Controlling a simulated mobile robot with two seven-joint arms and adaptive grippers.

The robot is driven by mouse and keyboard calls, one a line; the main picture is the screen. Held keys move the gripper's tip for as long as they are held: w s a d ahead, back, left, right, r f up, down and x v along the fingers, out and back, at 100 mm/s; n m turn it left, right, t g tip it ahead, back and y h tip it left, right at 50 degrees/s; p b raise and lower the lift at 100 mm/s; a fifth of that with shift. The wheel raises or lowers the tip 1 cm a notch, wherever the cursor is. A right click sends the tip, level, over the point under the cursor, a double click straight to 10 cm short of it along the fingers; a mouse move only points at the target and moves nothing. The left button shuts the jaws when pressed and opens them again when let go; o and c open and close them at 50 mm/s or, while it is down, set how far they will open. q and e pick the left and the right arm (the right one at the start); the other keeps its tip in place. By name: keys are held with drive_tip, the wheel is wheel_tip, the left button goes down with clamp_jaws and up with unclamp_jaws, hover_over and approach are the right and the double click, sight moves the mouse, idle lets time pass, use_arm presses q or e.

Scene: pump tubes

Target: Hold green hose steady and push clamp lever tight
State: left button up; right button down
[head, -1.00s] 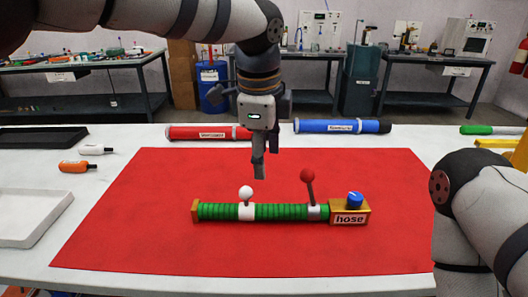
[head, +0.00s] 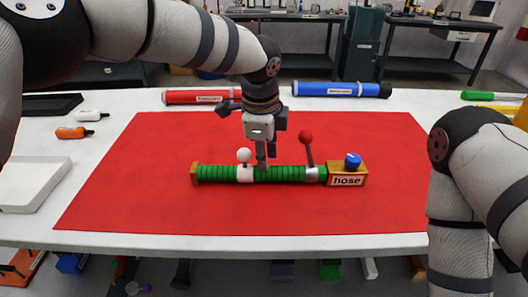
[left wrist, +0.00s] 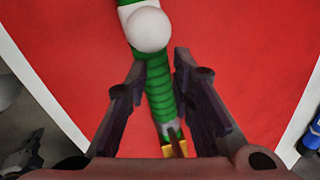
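The green ribbed hose (head: 215,174) lies left to right on the red mat, between a wooden end piece and a wooden block marked "hose" (head: 347,181). A white clamp (head: 245,174) with a white-knobbed lever (head: 244,155) sits left of its middle. A grey clamp (head: 312,174) near the block carries a red-knobbed lever (head: 306,138), standing nearly upright. My left gripper (head: 262,160) is down at the hose between the two levers. In the left wrist view its open fingers (left wrist: 158,70) straddle the hose (left wrist: 159,85), with narrow gaps. My right gripper is out of frame.
The red mat (head: 130,200) is mostly clear. A red tube (head: 195,97) and a blue tube (head: 340,90) lie behind it. A white tray (head: 35,185) and two small bottles are at left. A blue knob (head: 352,160) tops the block. My right arm covers the right side.

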use_arm(q)
clamp_jaws()
drive_tip(key=o, duration=0.9)
unclamp_jaws()
drive_tip(key=r, duration=0.4)
drive_tip(key=s+r, duration=0.1)
drive_tip(key=r, duration=0.3)
drive_tip(key=s+r, duration=0.1)
drive_tip(key=r, duration=0.2)
drive_tip(key=shift+s+a+r, duration=0.15)
drive_tip(key=shift+a+r, duration=0.1)
drive_tip(key=shift+r, duration=0.15)
